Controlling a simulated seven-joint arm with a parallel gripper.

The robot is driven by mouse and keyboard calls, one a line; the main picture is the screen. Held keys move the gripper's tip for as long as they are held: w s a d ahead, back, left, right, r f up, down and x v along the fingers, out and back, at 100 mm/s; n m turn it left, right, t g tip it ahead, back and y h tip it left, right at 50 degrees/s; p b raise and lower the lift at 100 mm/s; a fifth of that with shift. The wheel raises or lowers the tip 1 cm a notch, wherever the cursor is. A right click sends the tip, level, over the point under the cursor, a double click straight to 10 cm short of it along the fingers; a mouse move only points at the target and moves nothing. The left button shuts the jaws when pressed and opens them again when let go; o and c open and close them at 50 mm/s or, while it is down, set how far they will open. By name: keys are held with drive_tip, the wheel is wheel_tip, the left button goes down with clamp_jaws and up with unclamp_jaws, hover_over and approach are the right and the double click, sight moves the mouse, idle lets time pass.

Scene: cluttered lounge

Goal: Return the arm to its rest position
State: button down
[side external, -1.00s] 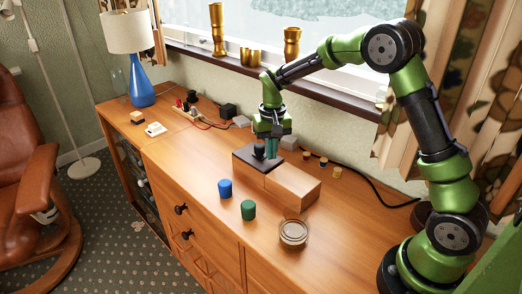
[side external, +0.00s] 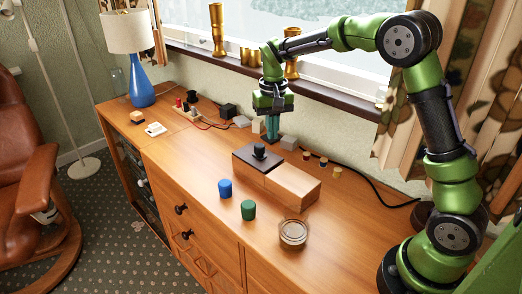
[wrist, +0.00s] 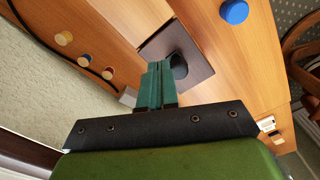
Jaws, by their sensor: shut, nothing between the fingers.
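My gripper (side external: 271,131) is shut and empty. In the side external view it hangs with its teal fingers pointing down, above the dresser top and behind the black knob on the wooden box. In the wrist view the shut fingers (wrist: 156,75) overlap the dark panel of the box and partly cover the black knob (wrist: 178,66). The box (side external: 280,180) has a dark top panel at its left and a plain wood part at its right. The knob (side external: 259,151) stands upright on the dark panel, apart from the fingers.
A blue cylinder (side external: 225,188), a green cylinder (side external: 248,210) and a round glass dish (side external: 293,233) stand in front of the box. Small grey blocks (side external: 289,142) and wooden pegs (side external: 322,161) are behind it. A blue lamp (side external: 141,88) stands far left. Gold vases (side external: 217,30) line the windowsill.

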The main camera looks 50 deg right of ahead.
drive_tip(key=shift+r, duration=0.1)
drive_tip(key=s+a+r+t, duration=0.2)
drive_tip(key=s+r, duration=0.1)
drive_tip(key=s, duration=0.4)
drive_tip(key=s+a+r+n+t+y, duration=0.1)
drive_tip(key=s+a+r+t, duration=0.1)
drive_tip(key=s, duration=0.6)
drive_tip(key=s+a+r+n+t+y, duration=0.1)
drive_tip(key=s+a+r+t, duration=0.2)
drive_tip(key=s, duration=0.4)
drive_tip(key=shift+s+a+r, duration=0.15)
drive_tip(key=shift+s+r, duration=0.15)
drive_tip(key=shift+s, duration=0.05)
